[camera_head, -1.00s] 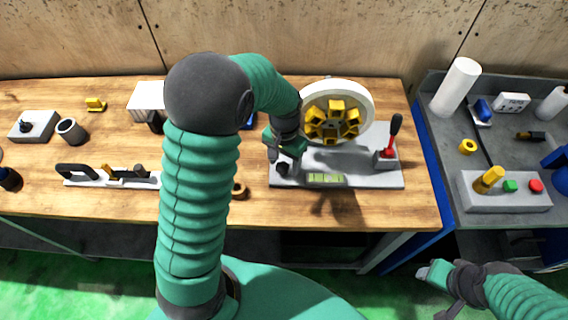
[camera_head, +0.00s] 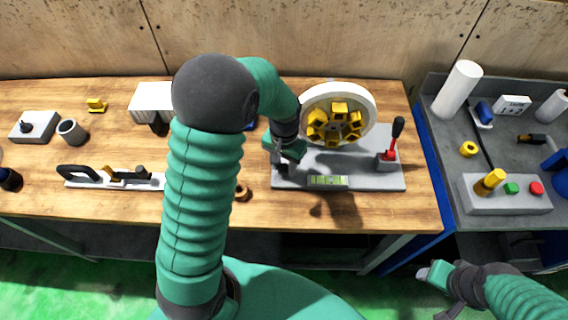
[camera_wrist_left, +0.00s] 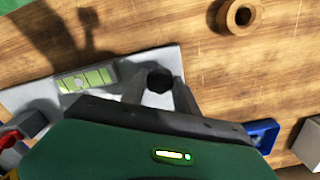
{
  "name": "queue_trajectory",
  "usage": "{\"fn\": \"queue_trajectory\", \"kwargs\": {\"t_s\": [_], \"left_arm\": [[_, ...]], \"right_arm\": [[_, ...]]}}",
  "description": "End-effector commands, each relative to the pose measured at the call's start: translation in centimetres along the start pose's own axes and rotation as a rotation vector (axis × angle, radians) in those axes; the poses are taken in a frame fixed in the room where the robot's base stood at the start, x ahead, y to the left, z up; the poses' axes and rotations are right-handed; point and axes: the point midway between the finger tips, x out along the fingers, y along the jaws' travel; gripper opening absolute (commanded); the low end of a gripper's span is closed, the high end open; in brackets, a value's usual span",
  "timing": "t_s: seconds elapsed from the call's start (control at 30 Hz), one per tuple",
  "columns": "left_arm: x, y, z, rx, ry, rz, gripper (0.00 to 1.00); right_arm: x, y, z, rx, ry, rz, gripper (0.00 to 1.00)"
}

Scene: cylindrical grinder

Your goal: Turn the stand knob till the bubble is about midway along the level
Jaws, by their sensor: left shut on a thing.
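The grinding wheel stand has a grey base (camera_head: 350,170) with a white-rimmed wheel (camera_head: 366,101) and yellow hub parts. A green level (camera_head: 328,181) lies at the base's front edge. It also shows in the left wrist view (camera_wrist_left: 86,80), with a pale bubble-like spot near its middle, too small to place exactly. The black stand knob (camera_wrist_left: 159,80) is at the base's front left corner. My left gripper (camera_head: 286,165) is shut on it from above, its fingers on either side, and mostly hides it in the head view. My right gripper (camera_head: 436,279) hangs apart at the lower right; its jaw opening is unclear.
A red lever with a black grip (camera_head: 397,128) stands at the base's right. A brass-coloured ring (camera_head: 241,192) lies left of the base. The right-hand bench holds a grey button box (camera_head: 508,201) and a white roll (camera_head: 458,88). Bare wood lies in front of the base.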

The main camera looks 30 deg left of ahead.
Motion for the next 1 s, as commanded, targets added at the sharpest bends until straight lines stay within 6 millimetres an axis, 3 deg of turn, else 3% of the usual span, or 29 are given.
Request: {"fn": "queue_trajectory", "kwargs": {"t_s": [0.1,0.23,0.53,0.57,0.7,1.0], "left_arm": [[-0.7,-0.1,-0.2,-0.168,0.003,-0.002,0.00],[-0.5,-0.1,-0.2,-0.313,0.006,-0.002,0.00],[-0.3,-0.1,-0.3,-0.343,0.010,0.000,0.00],[-0.3,-0.1,-0.3,-0.342,0.010,0.000,0.38],[-0.2,-0.1,-0.3,-0.342,0.007,-0.001,0.57],[-0.2,-0.1,-0.2,-0.341,0.004,-0.001,0.57]], "right_arm": [[-1.9,0.0,-0.5,0.000,0.000,0.000,0.51],[-2.5,0.0,-0.6,0.000,0.001,0.000,0.51],[-2.4,0.0,-0.6,0.000,0.000,0.000,0.51],[-2.4,0.0,-0.6,0.000,0.000,0.000,0.51],[-2.3,0.0,-0.6,0.000,0.000,0.000,0.51],[-2.3,0.0,-0.6,0.000,0.000,0.000,0.51]]}}
